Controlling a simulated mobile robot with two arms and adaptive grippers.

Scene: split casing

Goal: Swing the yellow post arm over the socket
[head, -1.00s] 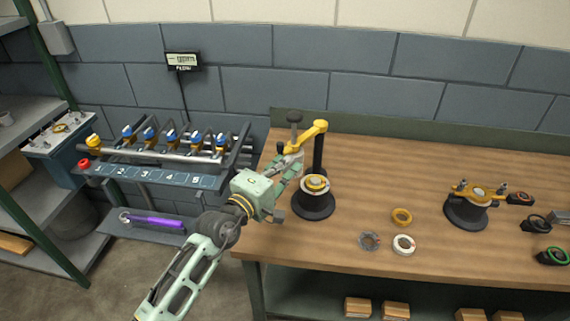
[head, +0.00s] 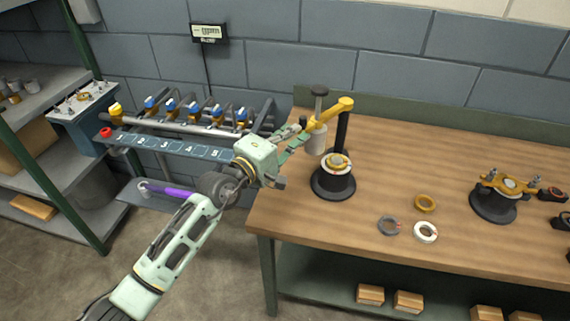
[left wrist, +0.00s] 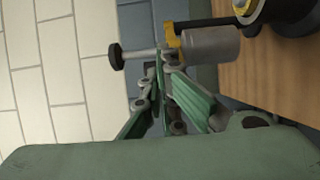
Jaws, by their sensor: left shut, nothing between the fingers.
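The yellow post arm (head: 334,108) reaches from the top of a black post (head: 341,132) toward the left. Its free end carries a dark knob (head: 319,91) above and a grey cylinder (head: 316,141) below. The socket (head: 333,178) is a round black base topped with white and yellow rings. The cylinder appears up and left of the socket, not centred over it. My left gripper (head: 303,137) is shut and empty just left of the cylinder. In the left wrist view its fingertips (left wrist: 160,62) overlap the knob's shaft; I cannot tell whether they touch. My right gripper is out of view.
Yellow (head: 425,203), grey (head: 388,225) and white (head: 425,232) rings lie on the wooden bench (head: 300,220). A yellow-topped fixture (head: 494,203) stands to the right. A numbered valve rack (head: 180,147) is left of the bench.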

